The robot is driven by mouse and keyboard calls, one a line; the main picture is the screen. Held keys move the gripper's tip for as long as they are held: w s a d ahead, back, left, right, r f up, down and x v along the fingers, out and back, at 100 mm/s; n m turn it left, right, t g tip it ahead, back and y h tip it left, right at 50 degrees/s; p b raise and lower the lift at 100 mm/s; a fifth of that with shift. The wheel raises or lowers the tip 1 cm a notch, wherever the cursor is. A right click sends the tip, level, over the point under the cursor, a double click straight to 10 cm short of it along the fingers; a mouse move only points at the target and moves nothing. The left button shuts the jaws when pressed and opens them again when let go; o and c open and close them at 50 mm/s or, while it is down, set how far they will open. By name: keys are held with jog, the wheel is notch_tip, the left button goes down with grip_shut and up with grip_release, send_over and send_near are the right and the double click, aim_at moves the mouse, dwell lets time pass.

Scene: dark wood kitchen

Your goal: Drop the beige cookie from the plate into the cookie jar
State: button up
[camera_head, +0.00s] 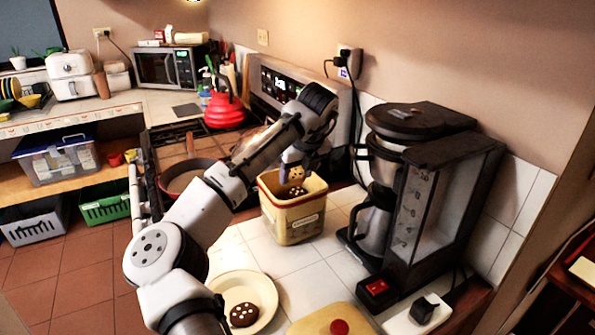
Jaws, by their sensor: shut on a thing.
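The cookie jar (291,222) is a yellowish square container with a red rim and no lid on it, standing on the white tiled counter. My gripper (295,166) points down at the jar's mouth and is shut on the beige cookie (296,174), which has dark spots. The cookie is over or just inside the opening; its exact height is hard to tell. Below it, another spotted cookie (297,191) shows in the jar. The cream plate (263,285) is at the front, partly hidden by my arm, with a dark brown cookie (243,314) on it.
A black coffee maker (420,190) stands close to the jar's right. A pan (190,175) and a red kettle (225,110) are on the stove behind to the left. A board with a red knob (339,327) lies at the front. White tiles between plate and jar are clear.

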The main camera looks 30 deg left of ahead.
jog(key=shift+f+b, duration=0.45)
jog(key=shift+f, duration=0.45)
jog(key=shift+r, duration=0.1)
jog(key=o, duration=1)
jog(key=shift+o, duration=0.2)
jog(key=b+v, duration=0.1)
jog(key=v, duration=1.2)
jog(key=shift+d+r+b, duration=0.2)
jog(key=shift+r+b, duration=0.1)
jog(key=shift+b, duration=0.05)
jog(key=shift+s, duration=0.15)
